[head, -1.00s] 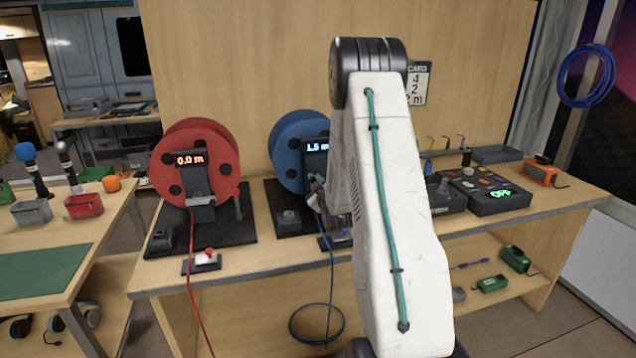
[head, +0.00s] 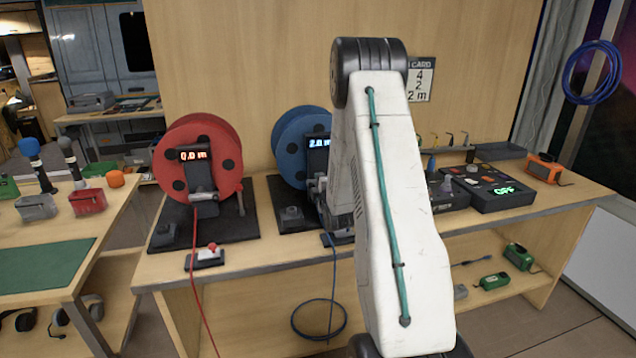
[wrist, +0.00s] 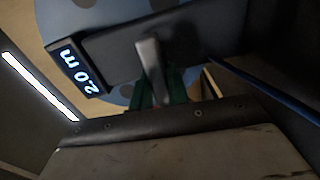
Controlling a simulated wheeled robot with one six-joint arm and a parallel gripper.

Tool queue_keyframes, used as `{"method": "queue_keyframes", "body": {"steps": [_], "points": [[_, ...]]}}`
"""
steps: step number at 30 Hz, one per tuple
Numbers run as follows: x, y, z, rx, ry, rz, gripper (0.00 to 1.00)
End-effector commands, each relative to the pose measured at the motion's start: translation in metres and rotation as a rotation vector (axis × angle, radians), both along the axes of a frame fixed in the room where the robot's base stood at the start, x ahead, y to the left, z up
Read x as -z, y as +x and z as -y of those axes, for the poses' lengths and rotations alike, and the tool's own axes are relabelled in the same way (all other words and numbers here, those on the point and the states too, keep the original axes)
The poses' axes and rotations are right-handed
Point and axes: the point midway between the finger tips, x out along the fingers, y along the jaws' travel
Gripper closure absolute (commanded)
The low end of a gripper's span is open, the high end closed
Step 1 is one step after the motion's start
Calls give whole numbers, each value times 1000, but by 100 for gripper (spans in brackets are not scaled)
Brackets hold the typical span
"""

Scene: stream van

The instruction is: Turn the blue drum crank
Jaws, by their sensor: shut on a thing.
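The blue drum (head: 290,150) stands upright on a dark base on the bench, left of my arm. Its display (head: 318,144) reads 2.0 m. My gripper (head: 319,188) is at the front of the drum, mostly hidden behind my arm. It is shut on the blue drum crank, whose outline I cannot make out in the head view. The wrist view shows the drum face (wrist: 105,15), the display (wrist: 81,72) and a pale metal bar (wrist: 150,62) close to green parts. The exact grip is hidden there.
The red drum (head: 200,165) on the left reads 0.0 m. A blue cable (head: 331,275) hangs over that edge into a loop. A card (head: 420,82) is on the back panel. A control box (head: 500,190) stands right of my arm.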

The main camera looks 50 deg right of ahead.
Motion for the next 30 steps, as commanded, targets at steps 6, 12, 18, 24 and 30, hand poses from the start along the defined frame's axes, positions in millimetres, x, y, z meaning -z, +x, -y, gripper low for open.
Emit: {"method": "queue_keyframes", "body": {"steps": [6,12,18,24,30], "points": [[7,-8,5,20,-20,-31,100],[7,-8,5,20,-27,-35,100],[7,-8,6,20,-27,-33,100],[5,-6,4,17,-30,-30,62],[3,-2,-2,7,-34,-27,62]]}}
